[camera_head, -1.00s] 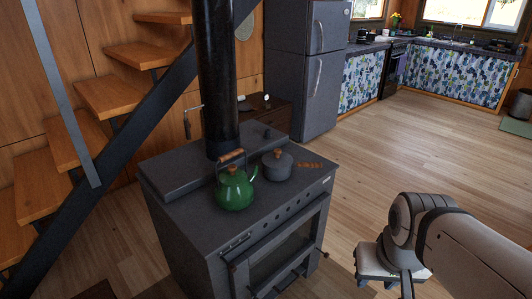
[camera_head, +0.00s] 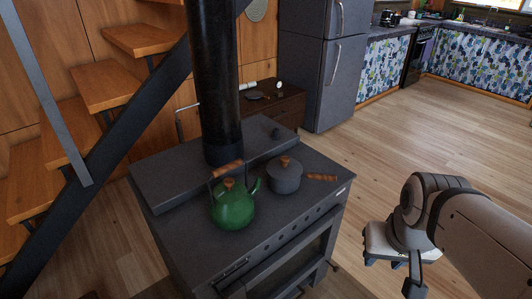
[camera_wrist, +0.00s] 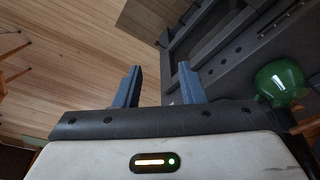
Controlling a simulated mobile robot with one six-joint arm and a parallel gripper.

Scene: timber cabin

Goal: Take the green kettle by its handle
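The green kettle (camera_head: 233,207) stands upright on the front left of the dark stove top (camera_head: 262,228). Its wooden handle grip (camera_head: 228,169) stands raised above the lid, and its spout points right. In the head view my gripper (camera_head: 392,262) is at the lower right, well to the right of the stove and apart from the kettle.
A grey pot (camera_head: 285,178) with a wooden handle sits right of the kettle. A black stovepipe (camera_head: 216,80) rises behind the kettle. Stairs (camera_head: 100,90) stand at left. A low dark cabinet (camera_head: 275,103) and a fridge (camera_head: 322,65) stand behind. The wooden floor (camera_head: 400,130) at right is clear.

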